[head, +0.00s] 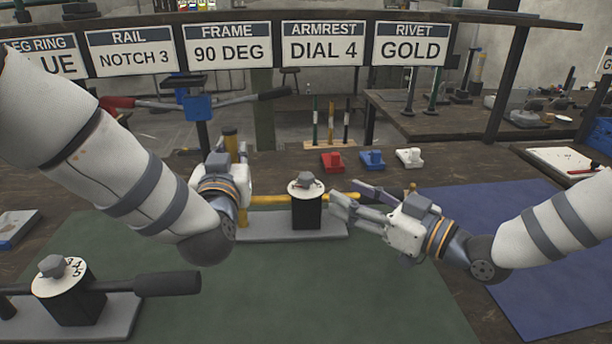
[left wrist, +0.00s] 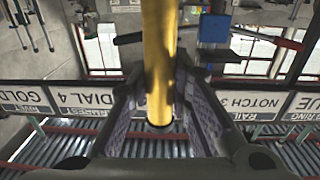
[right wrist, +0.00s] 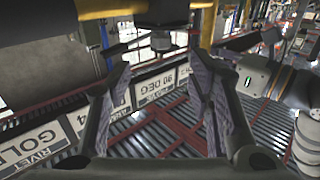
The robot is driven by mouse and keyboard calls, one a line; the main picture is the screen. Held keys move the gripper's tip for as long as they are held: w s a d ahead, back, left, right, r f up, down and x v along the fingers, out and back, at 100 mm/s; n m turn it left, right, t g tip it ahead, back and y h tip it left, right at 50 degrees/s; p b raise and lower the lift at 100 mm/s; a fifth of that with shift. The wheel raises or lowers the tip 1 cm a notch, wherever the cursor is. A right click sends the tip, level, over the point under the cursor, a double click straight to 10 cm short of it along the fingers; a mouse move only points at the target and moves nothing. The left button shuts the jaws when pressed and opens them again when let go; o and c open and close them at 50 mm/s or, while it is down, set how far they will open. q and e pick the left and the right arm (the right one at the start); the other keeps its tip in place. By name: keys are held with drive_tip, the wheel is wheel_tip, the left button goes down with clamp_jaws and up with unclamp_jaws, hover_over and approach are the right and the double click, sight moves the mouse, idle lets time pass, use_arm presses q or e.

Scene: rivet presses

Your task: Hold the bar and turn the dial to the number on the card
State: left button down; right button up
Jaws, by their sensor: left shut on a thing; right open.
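The card (head: 323,44) reads "ARMREST DIAL 4". On the grey base plate (head: 290,236) stands a black block (head: 306,212) with a white dial disc and grey knob (head: 306,180) on top. A yellow bar (head: 268,199) runs level past the block. My left gripper (head: 241,155) is shut on a yellow bar part with a dark end, which shows between its fingers in the left wrist view (left wrist: 158,60). My right gripper (head: 345,196) is open and empty, just right of the black block, its fingers pointing left. The dial's numbers are too small to read.
A second dial unit with a black bar (head: 170,283) stands at the front left. Red (head: 332,162), blue (head: 372,160) and white (head: 410,158) pieces lie behind the right gripper. Green (head: 300,300) and blue (head: 520,250) mats are mostly clear.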

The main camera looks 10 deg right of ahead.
sight(313, 179)
drive_tip(key=x, duration=1.1)
drive_tip(key=shift+a, duration=0.15)
drive_tip(key=shift+c, duration=0.4)
clamp_jaws()
